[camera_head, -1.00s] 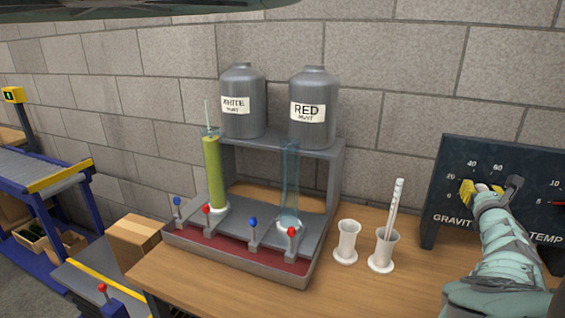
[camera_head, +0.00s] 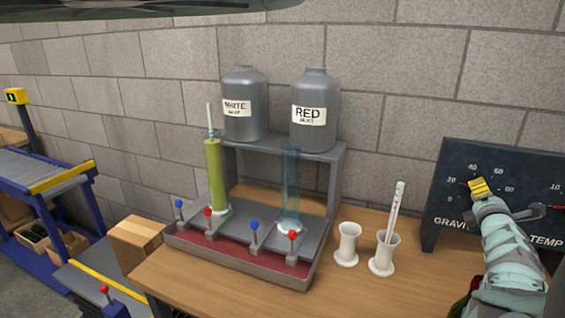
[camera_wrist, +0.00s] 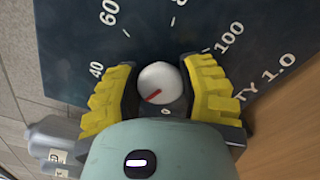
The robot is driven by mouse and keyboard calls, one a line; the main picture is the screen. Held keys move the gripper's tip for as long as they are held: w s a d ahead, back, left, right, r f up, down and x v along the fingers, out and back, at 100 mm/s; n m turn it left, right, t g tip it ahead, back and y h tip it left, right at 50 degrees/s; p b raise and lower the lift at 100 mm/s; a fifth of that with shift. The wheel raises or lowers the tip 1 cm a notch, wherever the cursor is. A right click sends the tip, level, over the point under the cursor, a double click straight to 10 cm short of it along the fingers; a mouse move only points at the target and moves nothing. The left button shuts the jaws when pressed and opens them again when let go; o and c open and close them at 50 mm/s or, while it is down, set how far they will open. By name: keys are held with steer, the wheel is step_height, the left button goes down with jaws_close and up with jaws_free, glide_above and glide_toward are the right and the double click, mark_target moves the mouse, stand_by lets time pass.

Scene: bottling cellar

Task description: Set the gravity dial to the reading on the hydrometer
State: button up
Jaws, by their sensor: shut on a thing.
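The gravity dial (camera_wrist: 160,82) is a round pale knob with a red mark, on a dark panel (camera_head: 450,165). My gripper (camera_head: 482,191) is at the knob; in the wrist view its yellow fingers (camera_wrist: 160,98) are shut on both sides of it. The red mark points to the picture's lower left, between 0 and 40; the scale there is hidden. The hydrometer (camera_head: 210,116) stands upright with its stem out of the tall cylinder of yellow-green liquid (camera_head: 215,175). Its reading is too small to make out.
A clear bluish cylinder (camera_head: 290,180) stands on the same rack, under the white and red must tanks (camera_head: 316,90). A TEMP dial with a red pointer (camera_head: 556,206) is at the right.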

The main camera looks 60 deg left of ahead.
steer(key=m+p, duration=0.1)
steer(key=m, duration=0.4)
steer(key=shift+w+d+m, duration=0.1)
steer(key=shift+m, duration=0.2)
steer(key=m+p, duration=0.1)
steer(key=m, duration=0.3)
steer(key=shift+f, duration=0.1)
steer(key=m+p, duration=0.1)
steer(key=m, duration=0.4)
steer(key=shift+f, duration=0.2)
steer(key=shift+m, duration=0.9)
steer(key=shift+f+m+p, duration=0.1)
steer(key=shift+m+p, duration=0.2)
steer(key=shift+m, duration=0.3)
steer(key=shift+m, duration=0.8)
stand_by(0.9)
steer(key=o, duration=1.2)
